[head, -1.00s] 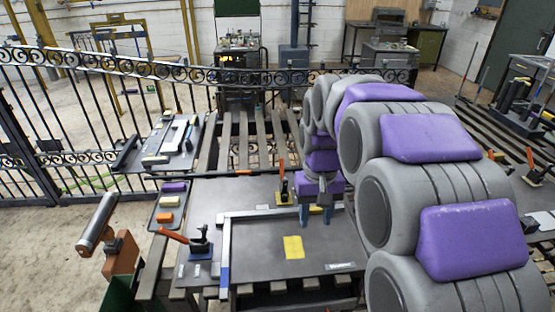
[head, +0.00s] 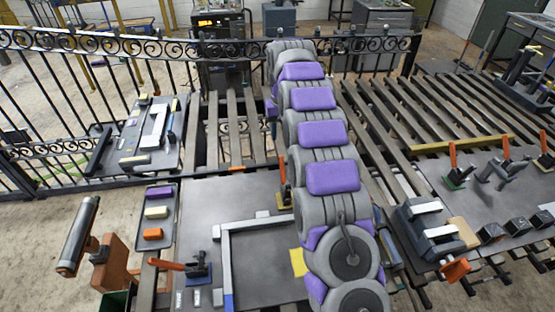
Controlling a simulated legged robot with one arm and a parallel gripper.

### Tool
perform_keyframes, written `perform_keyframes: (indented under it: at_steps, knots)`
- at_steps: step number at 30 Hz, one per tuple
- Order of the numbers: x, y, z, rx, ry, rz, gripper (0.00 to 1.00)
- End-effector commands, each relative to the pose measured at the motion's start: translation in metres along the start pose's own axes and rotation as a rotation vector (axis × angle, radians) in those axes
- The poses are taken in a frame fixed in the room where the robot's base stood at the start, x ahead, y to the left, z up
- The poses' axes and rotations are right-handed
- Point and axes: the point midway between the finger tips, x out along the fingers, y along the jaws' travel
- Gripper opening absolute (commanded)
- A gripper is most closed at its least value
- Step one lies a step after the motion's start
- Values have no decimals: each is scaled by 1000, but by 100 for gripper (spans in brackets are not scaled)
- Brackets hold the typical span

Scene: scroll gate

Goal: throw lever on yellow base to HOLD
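The handle points roughly up. No HOLD marking can be read at this size. My arm of grey segments with purple pads runs from the bottom of the view up past the lever toward the gate. My gripper does not show; the far end of the arm is hidden behind its own segments.
Another orange-handled lever (head: 190,266) has a blue base at front left; a green-based one (head: 455,170) is on the right bench. A yellow patch (head: 298,262) lies partly under my arm in view. A small tray (head: 157,216) holds coloured blocks. An ornate gate (head: 100,45) stands behind.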

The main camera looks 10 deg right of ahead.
Motion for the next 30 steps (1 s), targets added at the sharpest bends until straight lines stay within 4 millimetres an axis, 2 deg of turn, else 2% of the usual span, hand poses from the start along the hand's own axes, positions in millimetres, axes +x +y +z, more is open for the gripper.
perform_keyframes:
  at_steps: [8, 24, 30]
  knots:
    - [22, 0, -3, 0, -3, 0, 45]
    - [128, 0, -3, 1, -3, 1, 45]
    - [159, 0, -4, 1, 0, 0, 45]
